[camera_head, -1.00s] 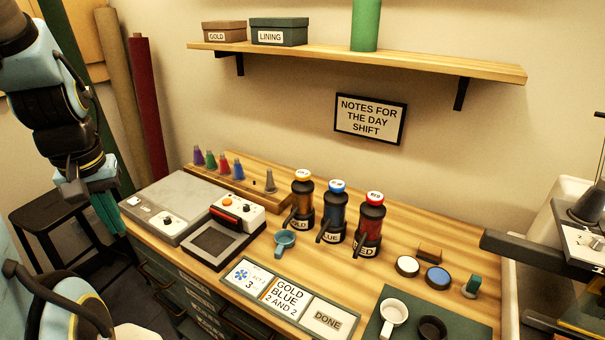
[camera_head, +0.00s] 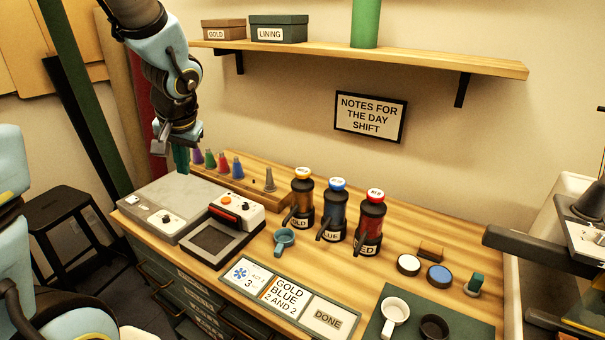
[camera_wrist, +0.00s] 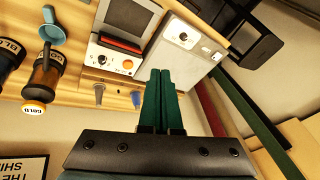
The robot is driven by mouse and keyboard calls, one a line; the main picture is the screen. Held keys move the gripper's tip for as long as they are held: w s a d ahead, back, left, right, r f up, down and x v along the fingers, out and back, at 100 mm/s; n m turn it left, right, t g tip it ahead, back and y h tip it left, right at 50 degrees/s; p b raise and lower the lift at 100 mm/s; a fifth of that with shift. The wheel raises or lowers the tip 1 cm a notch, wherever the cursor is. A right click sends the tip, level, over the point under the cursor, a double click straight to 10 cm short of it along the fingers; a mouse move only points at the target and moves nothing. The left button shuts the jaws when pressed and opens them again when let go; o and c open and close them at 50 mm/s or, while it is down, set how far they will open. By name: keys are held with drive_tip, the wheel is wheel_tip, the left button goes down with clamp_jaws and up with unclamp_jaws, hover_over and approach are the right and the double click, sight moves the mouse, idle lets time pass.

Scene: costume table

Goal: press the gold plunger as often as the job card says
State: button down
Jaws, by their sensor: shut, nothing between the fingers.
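The gold plunger is the orange-and-white top (camera_head: 302,173) of the gold dispenser (camera_head: 300,205), left of the blue dispenser (camera_head: 333,212) and the red dispenser (camera_head: 369,222). The gold top also shows in the wrist view (camera_wrist: 34,107). The job card (camera_head: 287,295) reads "GOLD BLUE 2 AND 2", between a card with a blue flower and a 3 (camera_head: 248,276) and a DONE card (camera_head: 328,320). My gripper (camera_head: 181,168) is shut and empty, above the back of the grey device at the left, well left of the gold dispenser. Its green fingers (camera_wrist: 162,100) are together in the wrist view.
Several coloured cones stand on a wooden rack (camera_head: 222,177) behind the grey device (camera_head: 172,206). A shelf (camera_head: 400,62) overhangs the back.

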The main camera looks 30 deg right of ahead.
drive_tip(key=w+d+r+m+t+h, duration=0.1)
drive_tip(key=d+m+t+h, duration=0.15)
drive_tip(key=d, duration=1.05)
wheel_tip(320, 180, up, 3)
drive_tip(key=m+t+h+b, duration=0.1)
drive_tip(key=m+h, duration=0.1)
drive_tip(key=m, duration=0.3)
hover_over(301, 170)
drive_tip(key=s, duration=0.2)
drive_tip(key=shift+w+a+f+n, duration=0.15)
drive_tip(key=shift+w+a+n, duration=0.05)
drive_tip(key=shift+a+n, duration=0.05)
drive_tip(key=shift+f, duration=0.15)
wheel_tip(301, 170, down, 8)
drive_tip(key=b, duration=0.6)
drive_tip(key=shift+r, duration=0.25)
drive_tip(key=shift+f+b, duration=0.55)
drive_tip(key=shift+b, duration=0.5)
drive_tip(key=shift+f+b, duration=1.3)
drive_tip(key=shift+b, duration=0.5)
drive_tip(key=shift+a+r, duration=0.1)
drive_tip(key=shift+r+p, duration=0.9)
drive_tip(key=shift+r, duration=0.3)
